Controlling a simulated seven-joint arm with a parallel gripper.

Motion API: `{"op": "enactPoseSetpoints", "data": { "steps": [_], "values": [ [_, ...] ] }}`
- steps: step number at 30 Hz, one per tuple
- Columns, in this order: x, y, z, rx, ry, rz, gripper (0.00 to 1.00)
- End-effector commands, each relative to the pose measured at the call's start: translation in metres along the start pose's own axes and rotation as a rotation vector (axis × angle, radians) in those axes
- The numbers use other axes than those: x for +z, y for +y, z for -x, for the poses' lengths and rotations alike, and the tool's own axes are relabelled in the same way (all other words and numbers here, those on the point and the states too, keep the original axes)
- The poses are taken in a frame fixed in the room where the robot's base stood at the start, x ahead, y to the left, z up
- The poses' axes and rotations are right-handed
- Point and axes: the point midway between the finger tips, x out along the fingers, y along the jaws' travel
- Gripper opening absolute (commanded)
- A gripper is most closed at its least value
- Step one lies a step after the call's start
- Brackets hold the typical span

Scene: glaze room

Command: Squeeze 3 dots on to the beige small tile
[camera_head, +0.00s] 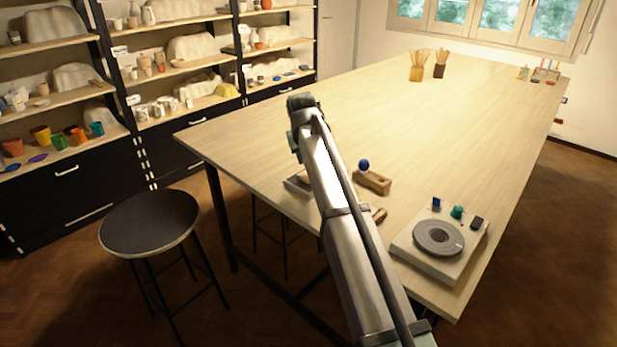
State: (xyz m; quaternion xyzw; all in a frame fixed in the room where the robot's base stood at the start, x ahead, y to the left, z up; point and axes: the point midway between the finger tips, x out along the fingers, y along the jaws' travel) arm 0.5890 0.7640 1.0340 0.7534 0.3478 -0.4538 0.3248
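I cannot make out a beige small tile for certain in the head view. A blue ball-shaped thing (364,165) shows at the back end of a wooden block (373,182) on the table, just right of my arm. I cannot tell whether the blue thing is a squeeze bulb. My arm rises across the middle of the view and covers part of the table. My gripper does not show.
A pale box with a grey round disc (438,238) stands at the table's near right corner, with small blue, teal (457,211) and dark things along its back. Another wooden piece (379,214) lies beside my arm. A black stool (150,222) stands left.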

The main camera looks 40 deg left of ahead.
Motion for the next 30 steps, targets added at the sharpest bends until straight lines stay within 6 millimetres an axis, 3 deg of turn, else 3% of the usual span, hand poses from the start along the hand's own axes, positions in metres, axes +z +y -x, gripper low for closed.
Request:
{"op": "enactPoseSetpoints", "data": {
  "steps": [28,29,30],
  "values": [
    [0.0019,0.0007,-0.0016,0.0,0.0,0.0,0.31],
    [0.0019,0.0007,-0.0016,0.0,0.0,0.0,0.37],
    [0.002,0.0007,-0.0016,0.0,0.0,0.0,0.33]
  ]
}}
